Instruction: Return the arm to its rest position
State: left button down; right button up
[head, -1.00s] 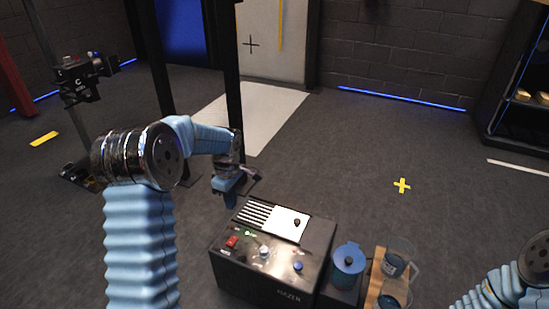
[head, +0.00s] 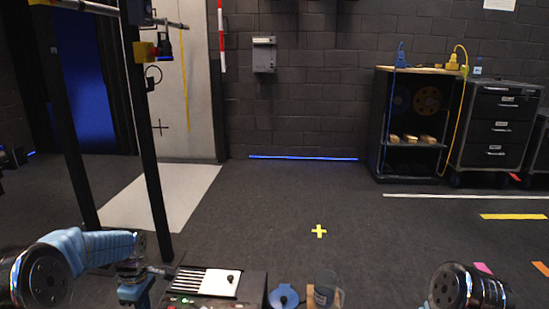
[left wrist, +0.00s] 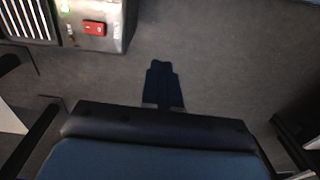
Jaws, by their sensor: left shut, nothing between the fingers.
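My left arm (head: 85,250) reaches in from the left edge of the head view. My left gripper (head: 138,294) points down beside the left side of the black button box, apart from it as far as I can tell. In the left wrist view my left gripper (left wrist: 163,88) is shut and empty, its dark fingers over bare floor. The button box (head: 252,289) is cut off by the bottom of the head view. Its red button (left wrist: 94,28) shows at the top left of the wrist view. My right arm (head: 462,287) shows at the lower right; its gripper is out of view.
A blue-lidded pot (head: 284,296) and a glass jar (head: 327,290) stand right of the box. A black post (head: 150,170) rises behind my left arm. The floor around the yellow cross (head: 319,231) is clear. A shelf cabinet (head: 375,125) stands farther back.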

pick_arm(q)
jog(key=s+d+f+m+h+p, duration=0.1)
jog(key=s+d+f+m+p, duration=0.1)
jog(key=s+d+f+m, duration=0.35)
jog(key=s+d+f+m+h+p, duration=0.2)
jog(key=s+d+f+m, duration=0.1)
jog(key=d+f, duration=0.5)
jog(key=s+d+f+m+p, duration=0.1)
jog(key=s+d+m, duration=0.2)
jog(key=s, duration=0.4)
jog(key=s+d+f+m+t+h+p, duration=0.1)
jog(key=s+d+m+p, duration=0.1)
jog(key=s+d+m, duration=0.2)
jog(key=s+d, duration=0.2)
jog(key=s, duration=0.1)
jog(key=shift+f, duration=0.4)
